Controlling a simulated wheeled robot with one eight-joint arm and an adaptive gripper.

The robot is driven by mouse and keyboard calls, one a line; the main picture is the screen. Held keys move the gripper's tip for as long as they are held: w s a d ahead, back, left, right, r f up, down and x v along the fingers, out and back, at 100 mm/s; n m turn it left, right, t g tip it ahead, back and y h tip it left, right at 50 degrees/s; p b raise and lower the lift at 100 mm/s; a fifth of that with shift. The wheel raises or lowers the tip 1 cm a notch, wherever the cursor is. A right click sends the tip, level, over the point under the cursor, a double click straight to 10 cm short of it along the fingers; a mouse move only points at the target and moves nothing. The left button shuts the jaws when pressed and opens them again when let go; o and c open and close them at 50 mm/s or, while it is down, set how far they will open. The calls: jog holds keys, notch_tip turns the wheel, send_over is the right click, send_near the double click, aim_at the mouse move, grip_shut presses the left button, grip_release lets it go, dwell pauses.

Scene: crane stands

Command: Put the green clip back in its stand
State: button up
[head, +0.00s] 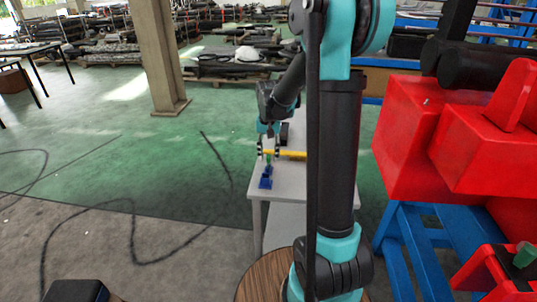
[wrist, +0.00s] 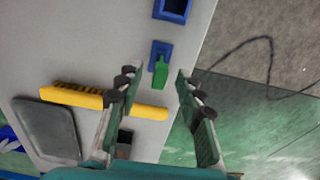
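The green clip (wrist: 161,74) shows in the wrist view between my fingertips, its narrow end toward a small blue stand (wrist: 154,50). I cannot tell whether the clip touches the stand or is seated in it. A second blue stand (wrist: 174,9) with a dark opening is at the top edge. My gripper (wrist: 155,76) is open, with a finger on each side of the clip and visible gaps. In the head view, my gripper (head: 267,148) points down over the table, above the blue stands (head: 265,183). The clip is only a small green spot there.
A yellow brush (wrist: 75,95) lies across the grey table (wrist: 100,40), passing behind my left finger. The table edge is close on the right. Red crane parts (head: 420,130) on a blue frame (head: 410,245) stand at right.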

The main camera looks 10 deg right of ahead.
aim_at(269, 156)
jog(key=shift+r, duration=2.55)
notch_tip(269, 156, up, 12)
jog(key=f, duration=0.1)
jog(key=s+d+f+n+t, duration=0.1)
jog(key=s+d+f+t, duration=0.1)
jog(key=s+f, duration=0.8)
jog(key=s+d+f+n+t, duration=0.2)
jog(key=s+f, duration=0.7)
jog(key=s, duration=0.3)
jog(key=shift+f+n, duration=0.3)
jog(key=shift+f, duration=0.1)
